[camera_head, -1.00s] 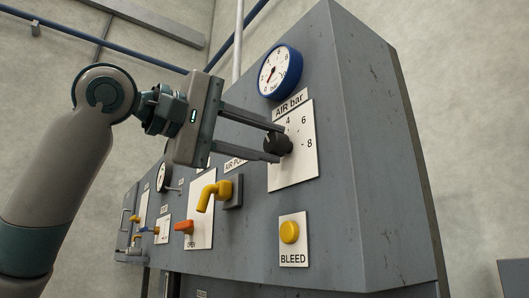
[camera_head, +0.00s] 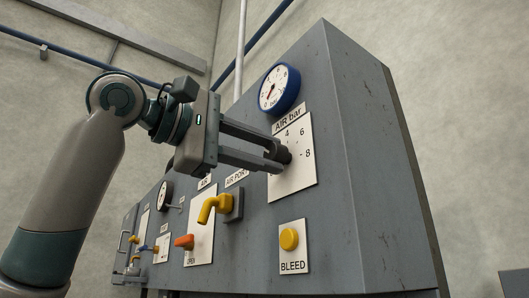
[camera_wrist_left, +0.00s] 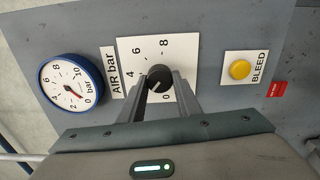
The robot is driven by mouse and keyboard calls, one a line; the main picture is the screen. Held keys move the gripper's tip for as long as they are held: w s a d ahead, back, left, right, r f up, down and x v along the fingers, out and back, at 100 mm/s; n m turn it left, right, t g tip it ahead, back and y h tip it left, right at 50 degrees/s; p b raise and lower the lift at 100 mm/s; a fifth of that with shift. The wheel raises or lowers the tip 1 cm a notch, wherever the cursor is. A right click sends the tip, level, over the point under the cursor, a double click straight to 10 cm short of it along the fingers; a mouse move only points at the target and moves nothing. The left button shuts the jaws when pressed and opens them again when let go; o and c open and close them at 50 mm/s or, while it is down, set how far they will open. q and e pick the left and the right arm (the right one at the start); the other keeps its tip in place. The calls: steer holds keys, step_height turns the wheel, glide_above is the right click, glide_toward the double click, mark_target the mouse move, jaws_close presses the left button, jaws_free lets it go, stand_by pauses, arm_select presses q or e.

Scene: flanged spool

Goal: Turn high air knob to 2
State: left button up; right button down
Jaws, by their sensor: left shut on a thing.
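The high knob is a black round knob (camera_wrist_left: 159,74) on the white AIR bar scale plate (camera_head: 299,178), on the front of a grey cabinet. My left gripper (camera_head: 277,158) is shut on it, with one finger on each side in the left wrist view. The plate's 4, 6 and 8 show in the head view, and 0 shows in the wrist view. The 2 is hidden behind a finger. A small pale mark shows on the knob, but its exact setting is hard to read. My right gripper is not in view.
A blue-rimmed gauge (camera_head: 279,88) sits above the plate, its needle low near 0. The yellow BLEED button (camera_head: 289,239) is below.

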arm_select(q)
steer(key=o, duration=1.1)
steer(key=shift+c, duration=0.2)
steer(key=shift+b+v, duration=0.3)
steer(key=shift+v, duration=0.55)
steer(key=b+v, duration=0.3)
steer(key=v, duration=1.2)
steer(key=shift+s+a, duration=0.2)
steer(key=shift+a, duration=0.15)
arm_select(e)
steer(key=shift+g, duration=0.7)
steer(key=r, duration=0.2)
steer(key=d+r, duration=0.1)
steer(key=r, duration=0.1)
